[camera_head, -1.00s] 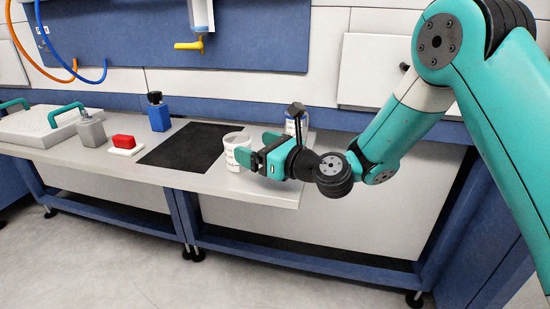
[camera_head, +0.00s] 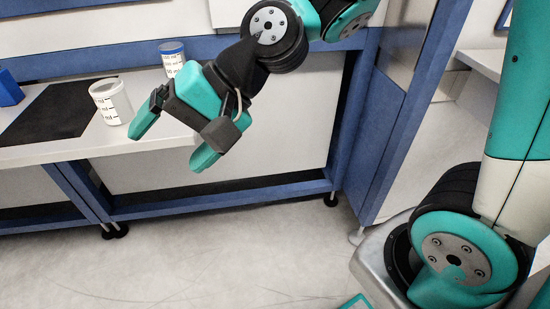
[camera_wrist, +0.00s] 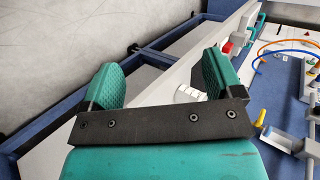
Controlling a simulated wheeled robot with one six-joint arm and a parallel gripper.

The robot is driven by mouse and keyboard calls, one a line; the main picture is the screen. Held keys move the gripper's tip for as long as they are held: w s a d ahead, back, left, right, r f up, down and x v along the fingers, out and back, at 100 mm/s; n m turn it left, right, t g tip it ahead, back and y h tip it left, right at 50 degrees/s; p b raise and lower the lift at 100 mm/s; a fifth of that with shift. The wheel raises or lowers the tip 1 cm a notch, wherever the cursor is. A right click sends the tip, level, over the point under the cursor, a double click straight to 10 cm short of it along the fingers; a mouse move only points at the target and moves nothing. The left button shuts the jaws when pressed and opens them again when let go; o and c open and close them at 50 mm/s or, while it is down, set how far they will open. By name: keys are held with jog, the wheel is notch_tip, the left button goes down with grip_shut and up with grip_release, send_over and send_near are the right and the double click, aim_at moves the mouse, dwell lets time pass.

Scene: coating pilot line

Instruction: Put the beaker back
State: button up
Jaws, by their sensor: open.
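The beaker (camera_head: 112,104) is a white, open-topped cup with dark volume marks. It stands upright on the bench (camera_head: 150,140), beside the right edge of the black mat (camera_head: 52,112). My gripper (camera_head: 175,140) is open and empty, to the right of the beaker and over the bench's front edge. Its left finger is close to the beaker in the picture, but the beaker is not between the fingers. In the wrist view a white marked object (camera_wrist: 188,93), likely the beaker, shows beyond the gripper's palm, partly hidden; the open fingers (camera_wrist: 163,82) flank the view.
A blue bottle (camera_head: 8,88) is cut off at the left edge. Open floor (camera_head: 230,250) lies in front of the bench. A red block (camera_wrist: 227,47) shows in the wrist view.

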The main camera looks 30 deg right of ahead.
jog(key=s+d+n+g+h, duration=0.1)
jog(key=s+d+n+h, duration=0.5)
jog(key=s+d+n, duration=0.3)
jog(key=shift+s+d+f+n+g, duration=0.25)
jog(key=shift+s+f+n+g, duration=0.05)
jog(key=shift+s+g, duration=0.15)
notch_tip(320, 180, up, 19)
jog(key=p, duration=1.9)
